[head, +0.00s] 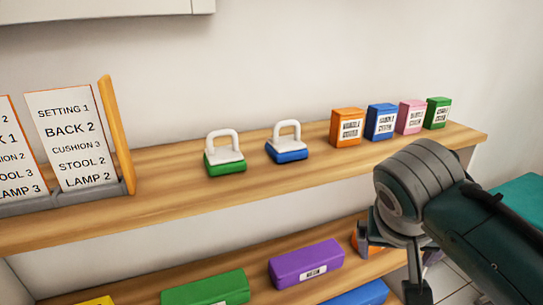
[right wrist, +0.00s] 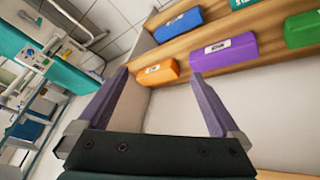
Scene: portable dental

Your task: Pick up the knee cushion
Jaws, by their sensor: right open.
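Several coloured cushion-like blocks with small labels lie on the lower shelf; I cannot read which is the knee cushion. In the head view a purple block (head: 306,264), a green block (head: 205,289) and a blue block (head: 358,295) show. An orange block is mostly hidden behind my right gripper (head: 390,264). In the right wrist view, the orange block (right wrist: 158,72) appears between the open, empty fingers of my right gripper (right wrist: 159,78). The purple block (right wrist: 225,53) is just right of it, with the blue block (right wrist: 178,25) and green block (right wrist: 303,30) beyond. My left gripper is out of view.
The upper shelf (head: 250,188) overhangs the lower one. It holds a card rack (head: 70,205), green (head: 225,164) and blue (head: 287,152) handled items, and several small labelled boxes (head: 381,121). A cart with equipment (right wrist: 40,85) stands left in the wrist view.

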